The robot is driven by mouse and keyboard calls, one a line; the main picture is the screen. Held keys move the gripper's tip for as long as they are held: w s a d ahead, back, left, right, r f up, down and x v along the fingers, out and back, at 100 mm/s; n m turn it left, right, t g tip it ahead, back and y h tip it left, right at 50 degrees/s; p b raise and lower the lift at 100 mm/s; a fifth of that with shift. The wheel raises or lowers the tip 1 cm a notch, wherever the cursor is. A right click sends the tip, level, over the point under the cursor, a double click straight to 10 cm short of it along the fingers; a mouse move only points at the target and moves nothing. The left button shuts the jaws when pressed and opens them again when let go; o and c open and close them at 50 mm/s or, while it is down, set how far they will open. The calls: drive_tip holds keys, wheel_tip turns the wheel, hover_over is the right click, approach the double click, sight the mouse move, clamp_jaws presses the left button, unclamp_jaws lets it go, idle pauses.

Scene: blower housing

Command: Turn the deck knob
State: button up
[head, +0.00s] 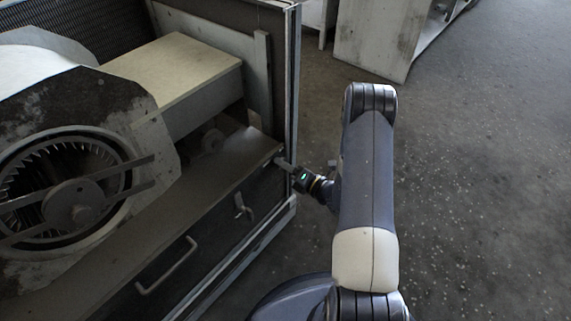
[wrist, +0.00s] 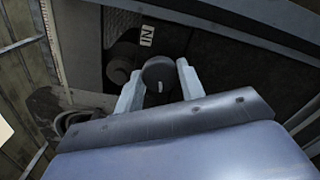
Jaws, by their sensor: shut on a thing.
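The deck knob (wrist: 158,72) is a dark round knob with a small pale mark, seen in the wrist view between the two pale fingers of my gripper (wrist: 160,84). The fingers are shut on it, one on each side, and hide part of its sides. In the head view, my gripper (head: 283,163) reaches the right end of the housing's deck ledge. The knob cannot be made out there.
A second dark round part (wrist: 120,68) sits left of the knob, near a small white label (wrist: 147,36). In the head view, the blower wheel (head: 65,195) is at left, and a handle (head: 168,267) and latch (head: 242,208) are on the front panel. Floor at right is open.

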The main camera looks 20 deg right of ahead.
drive_tip(key=shift+m+p, duration=0.9)
drive_tip(key=shift+m, duration=2.9)
drive_tip(key=o, duration=1)
drive_tip(key=p+v, duration=0.1)
drive_tip(key=v, duration=1)
drive_tip(key=shift+p, duration=0.4)
drive_tip(key=shift+w+a, duration=0.15)
